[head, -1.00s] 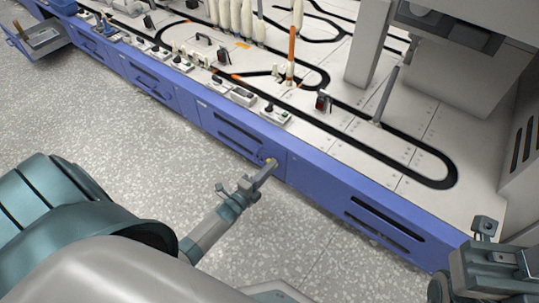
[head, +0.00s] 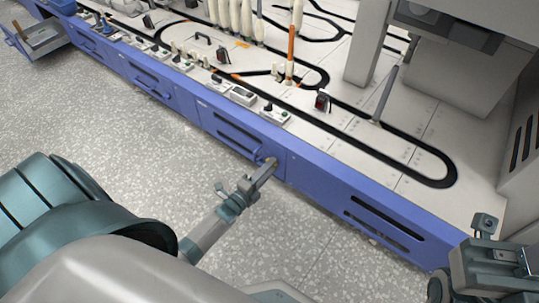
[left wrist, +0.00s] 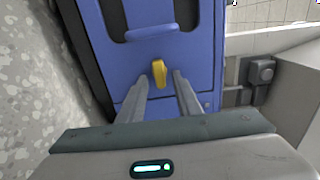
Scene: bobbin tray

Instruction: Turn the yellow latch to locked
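The yellow latch (left wrist: 159,72) is a small knob on the blue panel, seen in the left wrist view. It stands roughly upright in the picture, its top leaning slightly left. My left gripper (head: 268,165) is at the blue front of the machine in the head view, where its fingers hide the latch. In the left wrist view its two fingers are apart, one on each side of the latch, with a gap to each side. My right gripper (head: 490,258) shows only in part at the lower right, and its fingers cannot be made out.
A blue handle (left wrist: 152,34) is beyond the latch in the left wrist view. The blue front (head: 312,182) carries dark slots. An open drawer (head: 40,40) sticks out at the far left. Bobbins (head: 235,18) stand on the white top. The speckled floor is clear.

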